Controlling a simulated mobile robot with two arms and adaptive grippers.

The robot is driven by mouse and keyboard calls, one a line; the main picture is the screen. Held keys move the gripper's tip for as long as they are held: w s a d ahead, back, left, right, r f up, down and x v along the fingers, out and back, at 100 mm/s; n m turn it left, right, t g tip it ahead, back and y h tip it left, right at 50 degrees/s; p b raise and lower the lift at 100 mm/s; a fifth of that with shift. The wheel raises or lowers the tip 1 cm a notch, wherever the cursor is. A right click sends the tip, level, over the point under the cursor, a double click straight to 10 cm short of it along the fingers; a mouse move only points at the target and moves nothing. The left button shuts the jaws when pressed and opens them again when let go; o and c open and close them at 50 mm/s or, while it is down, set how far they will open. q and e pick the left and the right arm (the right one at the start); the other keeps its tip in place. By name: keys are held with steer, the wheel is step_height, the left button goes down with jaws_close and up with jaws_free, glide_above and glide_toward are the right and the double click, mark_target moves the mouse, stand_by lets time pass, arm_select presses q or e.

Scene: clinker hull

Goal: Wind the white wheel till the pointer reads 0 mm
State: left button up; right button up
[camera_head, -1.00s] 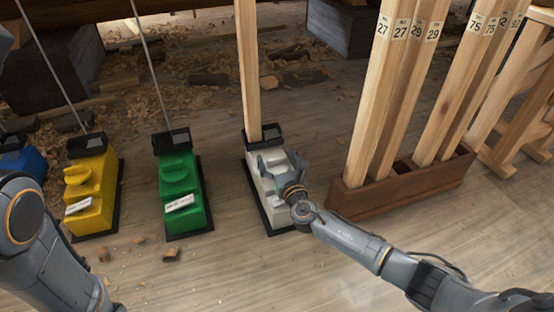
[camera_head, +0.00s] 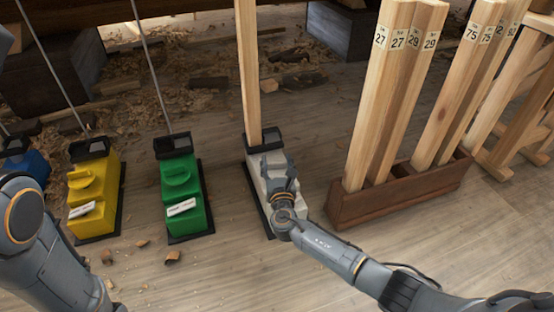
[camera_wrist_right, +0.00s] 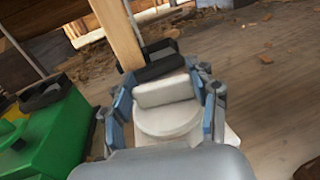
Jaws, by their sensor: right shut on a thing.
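The white unit (camera_head: 257,167) stands on a dark base on the floor, with a wooden post (camera_head: 248,80) rising from the dark holder (camera_head: 265,138) at its back. My right gripper (camera_head: 280,168) is over the unit and hides much of its top. In the right wrist view, the white wheel (camera_wrist_right: 168,118) is a round disc with a raised bar (camera_wrist_right: 165,91) across it. The blue-padded fingers of the right gripper (camera_wrist_right: 166,108) are on either side of this bar, shut on the wheel. No pointer or scale can be read. My left gripper is out of view.
A green unit (camera_head: 183,190), a yellow unit (camera_head: 93,190) and a blue unit (camera_head: 25,165) stand to the left. A brown rack (camera_head: 400,197) with several numbered timbers stands close on the right. Wood chips litter the floor.

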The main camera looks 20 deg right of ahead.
steer(key=m+h, duration=0.2)
steer(key=h, duration=0.1)
steer(key=shift+a+g, duration=0.15)
steer(key=shift+g, duration=0.25)
steer(key=m+g+h, duration=0.1)
steer(key=h, duration=0.1)
steer(key=shift+m+h, duration=0.3)
steer(key=shift+m, duration=0.1)
steer(key=m+g+h+b, duration=0.2)
steer(key=h, duration=0.1)
steer(key=shift+f, duration=0.15)
steer(key=shift+m+g+h+b, duration=0.95)
steer(key=shift+m+g+h, duration=0.25)
steer(key=shift+m+g, duration=0.25)
steer(key=shift+d+r+g+h, duration=0.2)
steer(key=shift+g+h, duration=0.1)
steer(key=shift+g, duration=0.15)
steer(key=o, duration=1.2)
steer(key=shift+c, duration=0.2)
steer(key=shift+r, duration=0.1)
